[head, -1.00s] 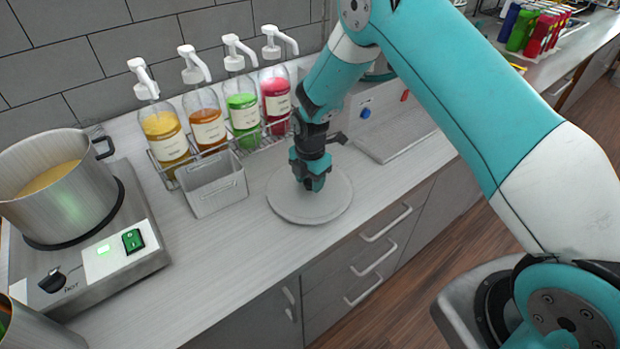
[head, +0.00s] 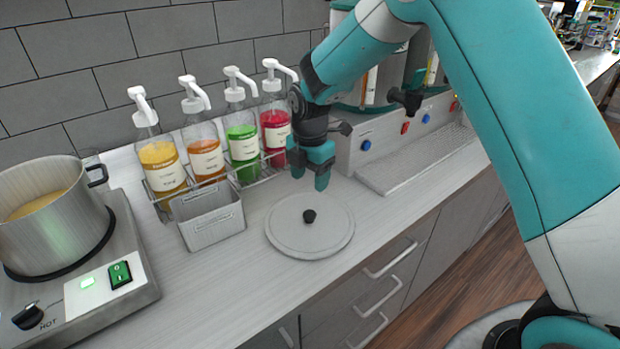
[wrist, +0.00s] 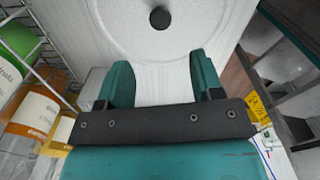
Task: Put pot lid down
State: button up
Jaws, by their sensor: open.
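The pot lid (head: 290,238) is a round grey disc with a black knob (head: 309,216). It lies flat on the counter, right of the metal bin. In the wrist view the lid (wrist: 195,35) and its knob (wrist: 160,17) show beyond the fingertips. My gripper (head: 311,178) is open and empty, above the counter and just behind the lid's knob, apart from it. The wrist view shows its two teal fingers (wrist: 160,75) spread with nothing between them. The pot (head: 50,225) stands uncovered on the hot plate at left, with yellowish liquid inside.
Several pump bottles (head: 206,150) stand in a wire rack along the wall. An empty metal bin (head: 212,222) sits in front of them. The hot plate (head: 140,275) is at left. A dispenser with a drip tray (head: 400,172) is at right. Counter in front of the bin is clear.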

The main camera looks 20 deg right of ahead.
jog(key=s+a+r+m+y, duration=0.25)
jog(key=s+r+m, duration=0.55)
jog(key=s+r, duration=0.55)
jog(key=s+a+r+m+y, duration=0.1)
jog(key=s+m, duration=0.7)
jog(key=s, duration=0.9)
jog(key=shift+s+a+r+m+y, duration=0.25)
jog(key=shift+a+r+m+y, duration=0.15)
jog(key=shift+a, duration=0.15)
